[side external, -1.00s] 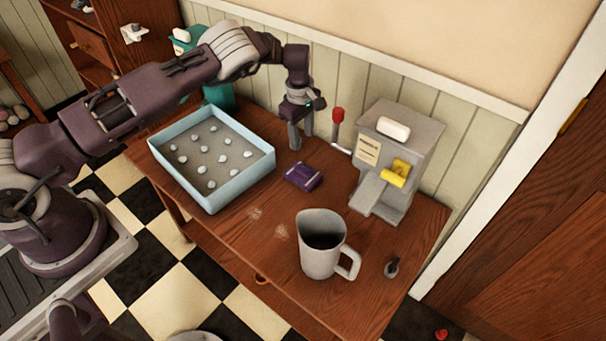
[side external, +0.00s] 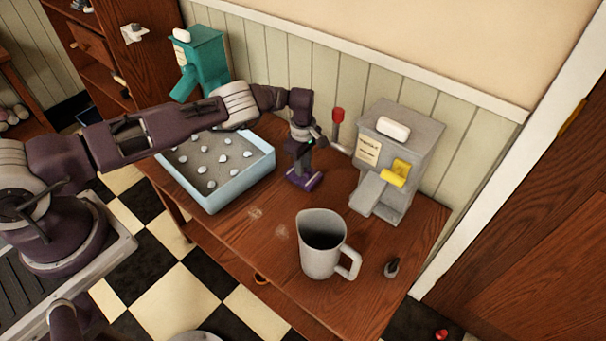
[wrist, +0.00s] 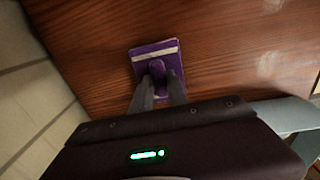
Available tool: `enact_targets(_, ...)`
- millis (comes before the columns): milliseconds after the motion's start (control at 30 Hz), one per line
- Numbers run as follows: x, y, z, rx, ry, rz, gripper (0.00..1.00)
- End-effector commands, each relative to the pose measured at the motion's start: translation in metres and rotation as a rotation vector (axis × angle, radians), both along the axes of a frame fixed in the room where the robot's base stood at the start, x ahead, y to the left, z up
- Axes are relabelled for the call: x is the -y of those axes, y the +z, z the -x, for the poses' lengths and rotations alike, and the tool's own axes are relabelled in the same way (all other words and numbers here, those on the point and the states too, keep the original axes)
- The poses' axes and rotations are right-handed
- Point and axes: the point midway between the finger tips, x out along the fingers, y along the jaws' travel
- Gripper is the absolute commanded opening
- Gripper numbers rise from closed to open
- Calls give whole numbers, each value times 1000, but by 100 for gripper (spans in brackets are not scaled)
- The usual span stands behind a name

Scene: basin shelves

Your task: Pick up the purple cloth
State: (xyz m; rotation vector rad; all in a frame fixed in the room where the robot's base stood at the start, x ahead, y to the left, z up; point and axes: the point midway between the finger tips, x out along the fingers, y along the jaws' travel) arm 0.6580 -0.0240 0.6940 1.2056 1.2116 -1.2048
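The purple cloth (side external: 305,183) lies folded on the wooden table, between the blue tray and the grey dispenser. In the wrist view the cloth (wrist: 152,52) shows a pale stripe near its far edge and a small raised fold in its middle. My gripper (side external: 303,174) points down directly over the cloth and partly hides it. In the wrist view the fingertips of my gripper (wrist: 160,78) stand on either side of the raised fold. I cannot tell whether they press on it. The cloth appears to rest on the table.
The blue tray (side external: 245,182) with several pale bumps is close on the left. A grey dispenser (side external: 408,140) with a yellow part and a red-topped lever (side external: 337,116) stand to the right. A grey jug (side external: 320,262) is in front. A teal dispenser (side external: 207,62) is behind.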

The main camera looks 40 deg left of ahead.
Motion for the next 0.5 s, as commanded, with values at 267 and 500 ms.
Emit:
enact_targets(267, 0, 0, 0, 0, 0, 0, 0)
enact_targets(500, 0, 7, 2, 1, 2, 2, 0)
